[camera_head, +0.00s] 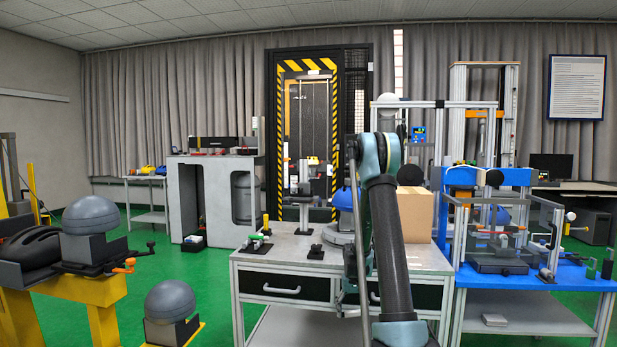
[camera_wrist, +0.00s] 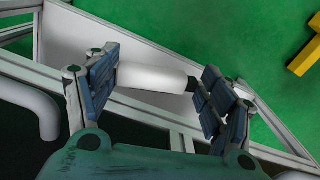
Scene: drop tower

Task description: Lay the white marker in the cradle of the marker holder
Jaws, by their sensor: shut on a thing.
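In the wrist view, the white marker (camera_wrist: 150,77) lies crosswise between the blue-padded fingers of my gripper (camera_wrist: 158,87). The gripper is shut on it, with the marker's dark end at the right finger. Below it show a pale drawer-like panel and metal frame, with green floor beyond. In the head view my arm hides the gripper and marker. I cannot tell for sure which is the marker holder.
A cardboard box (camera_head: 415,214) stands on the bench behind my arm. A blue table (camera_head: 535,278) with an apparatus adjoins on the right. Yellow stands with grey domes (camera_head: 92,215) are at the left. The bench top between the rack and the black block is clear.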

